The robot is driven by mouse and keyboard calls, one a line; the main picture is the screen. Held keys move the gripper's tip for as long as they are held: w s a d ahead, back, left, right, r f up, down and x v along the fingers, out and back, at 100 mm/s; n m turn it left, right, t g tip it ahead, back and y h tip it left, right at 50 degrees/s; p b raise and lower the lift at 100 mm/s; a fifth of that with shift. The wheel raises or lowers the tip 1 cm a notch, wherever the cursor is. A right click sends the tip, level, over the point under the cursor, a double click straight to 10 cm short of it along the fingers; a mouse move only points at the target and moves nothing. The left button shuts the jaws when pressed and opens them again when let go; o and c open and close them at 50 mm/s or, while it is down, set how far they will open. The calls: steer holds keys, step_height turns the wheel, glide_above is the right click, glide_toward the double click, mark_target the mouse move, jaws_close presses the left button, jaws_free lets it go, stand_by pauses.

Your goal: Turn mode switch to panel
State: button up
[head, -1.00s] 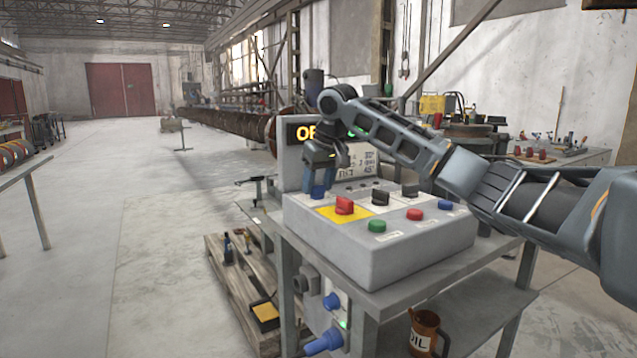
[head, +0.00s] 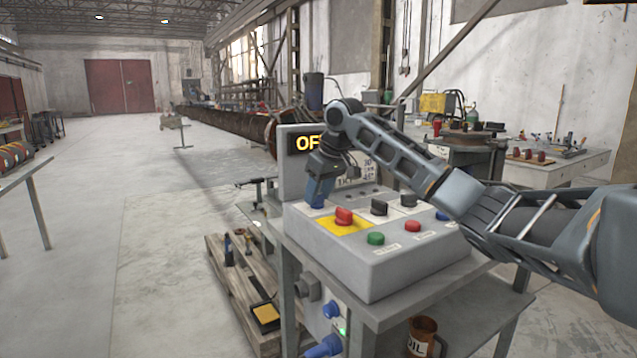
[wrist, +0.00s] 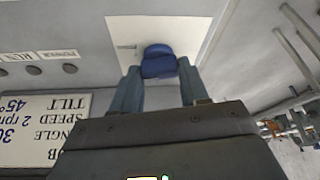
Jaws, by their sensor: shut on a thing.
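The control box (head: 370,270) stands on a metal cart. On its back left corner, my gripper (head: 318,200) points down over a blue knob, mostly hidden by the fingers in the head view. In the wrist view the blue knob (wrist: 158,62) sits on a white plate (wrist: 122,30), between the fingertips of my gripper (wrist: 159,70), which is shut on it. The small print on the plate is too small to read, so I cannot tell which setting the knob points to.
A red knob (head: 344,215) on a yellow plate stands close to my gripper, with black knobs (head: 379,207) to its right. Green (head: 375,238) and red (head: 412,226) buttons line the front. A display (head: 303,143) rises behind, partly covered by my arm.

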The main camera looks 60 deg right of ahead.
steer(key=n+p, duration=0.1)
steer(key=p, duration=0.1)
steer(key=n+y+p, duration=0.1)
steer(key=n+p, duration=0.1)
steer(key=shift+r+n, duration=0.2)
steer(key=shift+n, duration=0.1)
steer(key=n+y+p, duration=0.1)
steer(key=n+p, duration=0.1)
steer(key=n, duration=0.1)
steer(key=shift+d+f+n+y+p, duration=0.1)
steer(key=shift+d+n+y+p, duration=0.05)
steer(key=shift+n+y+p, duration=0.2)
steer(key=n, duration=0.1)
steer(key=n+y+p, duration=0.1)
steer(key=n, duration=0.1)
steer(key=shift+w+d+f+n+g+y, duration=0.1)
steer(key=shift+n+g+y, duration=0.15)
steer(key=shift+g, duration=0.15)
steer(key=shift+d+n+g+y, duration=0.1)
steer(key=shift+n+g+y, duration=0.2)
steer(key=shift+n, duration=0.8)
steer(key=shift+n+g+y, duration=0.3)
steer(key=shift+n, duration=0.8)
steer(key=o, duration=1.1)
steer(key=shift+c, duration=0.2)
